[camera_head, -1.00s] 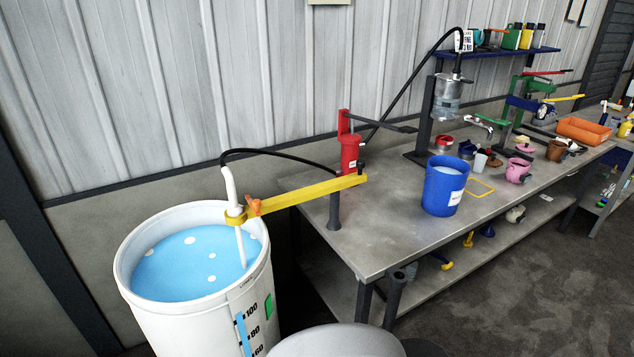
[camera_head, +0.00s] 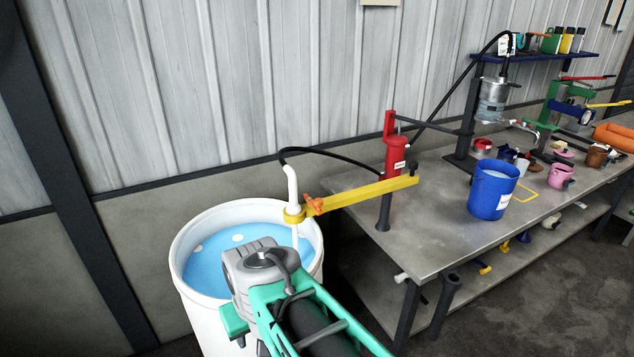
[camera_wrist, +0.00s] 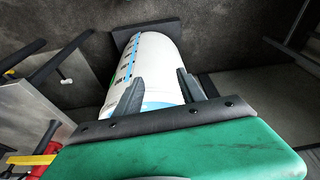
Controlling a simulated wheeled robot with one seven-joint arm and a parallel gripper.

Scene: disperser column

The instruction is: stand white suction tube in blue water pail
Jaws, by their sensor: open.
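The white suction tube (camera_head: 292,182) stands in the white drum (camera_head: 182,262) of blue liquid. Its upper part passes through the ring at the end of a yellow arm (camera_head: 365,192) with an orange clip (camera_head: 315,205). A black hose runs from its top toward the red pump (camera_head: 394,152). The blue water pail (camera_head: 490,195) stands upright on the bench, holding pale liquid. My gripper (camera_wrist: 160,84) is open and empty in the wrist view, its two dark fingers pointing toward the drum. In the head view my wrist hides part of the drum; the fingers are not clear there.
The grey bench (camera_head: 425,240) is right of the drum, with a dark post (camera_head: 446,292) at its near corner. A yellow outline (camera_head: 527,195) lies beside the pail. Bench space left of the pail is clear.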

